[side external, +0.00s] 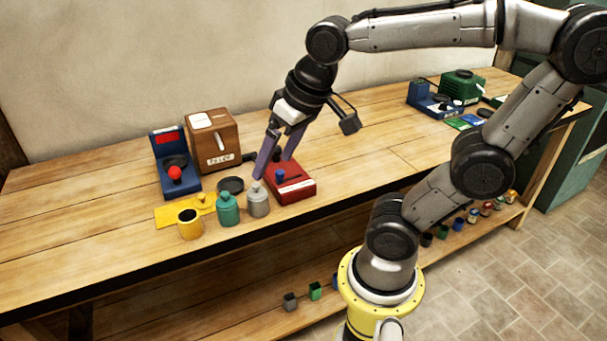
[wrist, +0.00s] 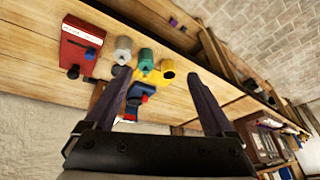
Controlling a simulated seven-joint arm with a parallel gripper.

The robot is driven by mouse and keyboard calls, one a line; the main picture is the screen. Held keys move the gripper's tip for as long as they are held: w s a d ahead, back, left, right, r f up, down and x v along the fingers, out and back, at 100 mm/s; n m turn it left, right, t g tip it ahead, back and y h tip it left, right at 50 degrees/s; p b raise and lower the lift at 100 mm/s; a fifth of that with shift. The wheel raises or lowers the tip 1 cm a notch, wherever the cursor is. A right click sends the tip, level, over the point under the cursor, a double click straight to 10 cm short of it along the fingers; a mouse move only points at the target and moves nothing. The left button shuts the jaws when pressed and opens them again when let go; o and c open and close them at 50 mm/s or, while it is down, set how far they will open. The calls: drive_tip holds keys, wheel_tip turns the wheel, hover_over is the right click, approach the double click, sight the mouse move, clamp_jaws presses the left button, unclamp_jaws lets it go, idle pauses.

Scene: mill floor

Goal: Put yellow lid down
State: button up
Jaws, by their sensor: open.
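The yellow lid (side external: 204,199) lies on a yellow mat (side external: 172,213) behind the yellow jar (side external: 190,227). The jar stands upright and uncovered, its dark inside showing. It also shows in the wrist view (wrist: 168,70). The lid is hard to tell from the mat there. My gripper (side external: 272,168) is open and empty above the table, to the right of the lid. Its left fingertip appears close to the top of the grey jar (side external: 258,203); I cannot tell whether they touch. In the wrist view, both fingers (wrist: 157,75) are spread apart.
A teal jar (side external: 228,211) with a lid stands between the yellow and grey jars. A red box (side external: 296,187) stands to the right. A blue device (side external: 168,149), a wooden box (side external: 213,137) and a dark disc (side external: 231,185) are behind. The table's right middle is clear.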

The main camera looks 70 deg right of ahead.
drive_tip(key=s+n, duration=0.1)
drive_tip(key=s+f+n, duration=0.1)
drive_tip(key=s, duration=0.1)
drive_tip(key=s+f+n+t, duration=0.1)
drive_tip(key=s, duration=0.1)
drive_tip(key=shift+s+a+f, duration=0.1)
drive_tip(key=shift+a+f, duration=0.1)
drive_tip(key=shift+a, duration=0.2)
